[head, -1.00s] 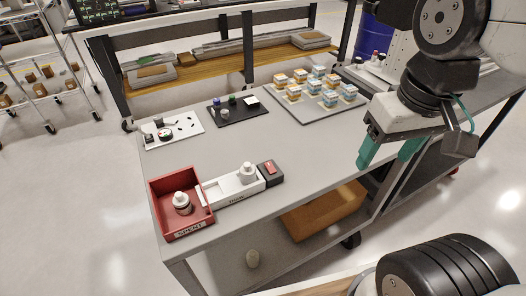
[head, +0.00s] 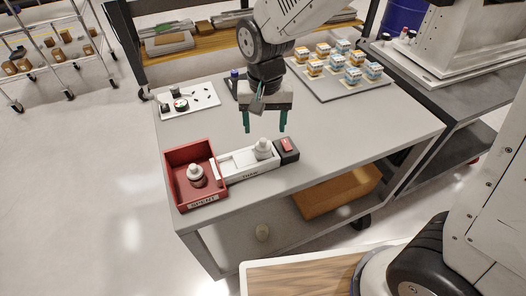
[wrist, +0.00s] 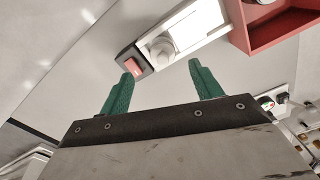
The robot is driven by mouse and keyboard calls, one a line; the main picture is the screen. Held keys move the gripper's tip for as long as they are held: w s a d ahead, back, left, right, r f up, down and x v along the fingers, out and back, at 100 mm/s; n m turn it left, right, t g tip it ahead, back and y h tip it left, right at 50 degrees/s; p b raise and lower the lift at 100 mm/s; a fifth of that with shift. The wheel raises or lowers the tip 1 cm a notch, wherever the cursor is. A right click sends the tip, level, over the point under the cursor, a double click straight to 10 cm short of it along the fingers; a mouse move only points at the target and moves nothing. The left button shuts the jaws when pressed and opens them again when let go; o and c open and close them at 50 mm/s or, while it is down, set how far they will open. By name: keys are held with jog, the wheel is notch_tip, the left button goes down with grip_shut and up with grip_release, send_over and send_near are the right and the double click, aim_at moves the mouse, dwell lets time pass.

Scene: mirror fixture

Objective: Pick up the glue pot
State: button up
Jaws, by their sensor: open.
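A white pot with a narrower top (head: 263,149) stands upright at the right end of a white tray marked THAW (head: 243,173). A similar white pot with a dark band (head: 196,176) stands in the red bin marked SPENT (head: 173,192). I cannot tell from looks alone which is the glue pot. My gripper (head: 265,129) is open and empty, its green fingers pointing down above and behind the THAW tray. In the wrist view, the tray's pot (wrist: 163,47) shows just beyond the gap between the fingertips (wrist: 163,65), apart from both.
A dark block with a red top (head: 288,151) adjoins the tray's right end. A board of small striped boxes (head: 345,89) lies at the back right, and a white board with small parts (head: 190,99) at the back left. The table's right middle is clear.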

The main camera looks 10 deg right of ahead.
aim_at(263, 139)
jog(key=f, duration=0.7)
jog(key=shift+w+a+f, duration=0.2)
jog(key=shift+w+f, duration=0.05)
jog(key=shift+f, duration=0.1)
jog(key=c, duration=1.3)
